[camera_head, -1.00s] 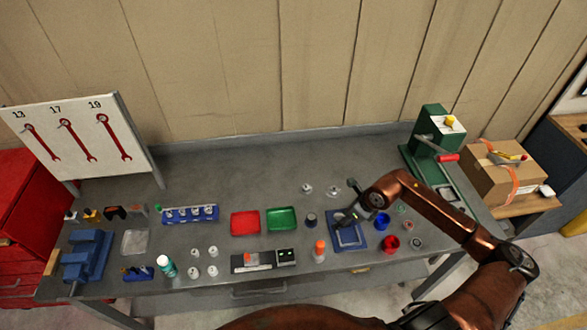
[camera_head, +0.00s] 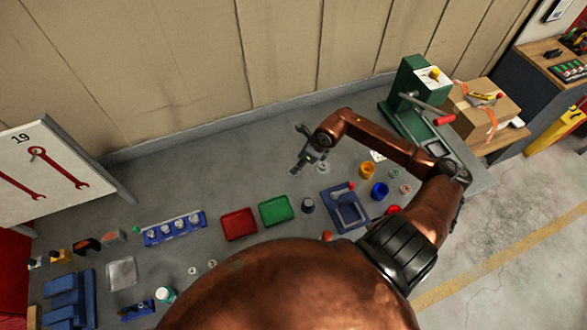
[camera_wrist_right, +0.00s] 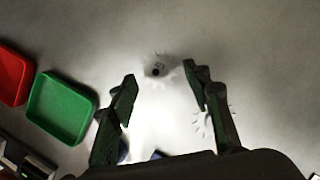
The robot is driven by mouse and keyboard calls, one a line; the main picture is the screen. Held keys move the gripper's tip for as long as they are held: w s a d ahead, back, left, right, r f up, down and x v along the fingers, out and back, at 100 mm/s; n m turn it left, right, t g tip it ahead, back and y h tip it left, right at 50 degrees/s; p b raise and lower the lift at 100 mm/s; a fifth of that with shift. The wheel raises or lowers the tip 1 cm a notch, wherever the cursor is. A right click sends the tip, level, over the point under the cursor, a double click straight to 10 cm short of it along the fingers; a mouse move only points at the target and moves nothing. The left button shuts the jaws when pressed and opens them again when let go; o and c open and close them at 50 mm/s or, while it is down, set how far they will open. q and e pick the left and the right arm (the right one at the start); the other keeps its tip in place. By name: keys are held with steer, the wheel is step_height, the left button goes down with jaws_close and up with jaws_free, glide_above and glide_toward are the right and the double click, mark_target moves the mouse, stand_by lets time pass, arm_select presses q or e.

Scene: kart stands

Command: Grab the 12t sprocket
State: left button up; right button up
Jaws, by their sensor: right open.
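Two small pale toothed discs, which look like sprockets, lie on the grey bench. In the right wrist view one disc (camera_wrist_right: 157,69) lies just ahead, between the fingertips in the picture. The other disc (camera_wrist_right: 203,124) is partly hidden behind the right-hand finger. I cannot read which one is the 12t sprocket. My right gripper (camera_head: 298,150) is open and empty above the back of the bench; its fingers also show in the right wrist view (camera_wrist_right: 160,73). In the head view one disc (camera_head: 322,168) shows beside the gripper. My left gripper is not in view.
A red tray (camera_head: 238,224) and a green tray (camera_head: 276,211) lie left of the gripper. The back bench is clear.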

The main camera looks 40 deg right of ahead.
steer(key=shift+p+x, duration=0.35)
steer(key=shift+x, duration=1.8)
steer(key=shift+s+a, duration=0.15)
steer(key=shift+c, duration=0.3)
steer(key=shift+s, duration=0.1)
jaws_close()
